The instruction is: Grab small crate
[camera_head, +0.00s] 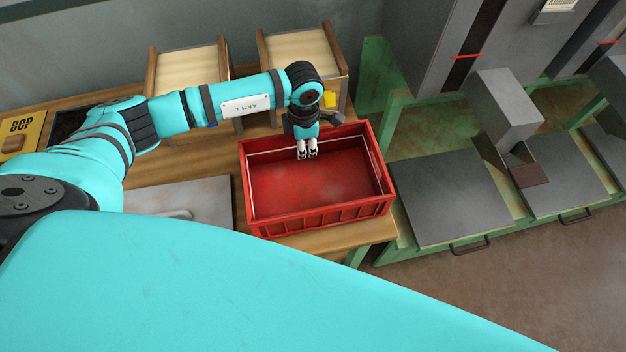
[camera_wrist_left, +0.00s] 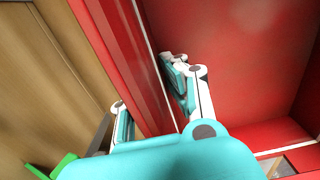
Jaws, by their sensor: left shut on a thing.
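A small red crate (camera_head: 318,218) stands near the right end of the wooden table, open at the top and empty. My left gripper (camera_head: 307,150) comes down over its far wall. In the left wrist view, the gripper (camera_wrist_left: 150,92) straddles the wall of the crate (camera_wrist_left: 105,42), with white-and-teal fingers inside the crate and another finger outside, above the wood. The gripper is shut on this wall. The outer finger is hidden in the head view. My right gripper is not in view.
Two wooden bins (camera_head: 190,62) (camera_head: 298,45) stand behind the crate. A grey metal plate (camera_head: 200,198) lies left of it, and a yellow sign (camera_head: 22,130) is at the far left. Green-framed machines with dark plates (camera_head: 450,195) stand to the right. Brown floor (camera_head: 500,285) is open in front of them.

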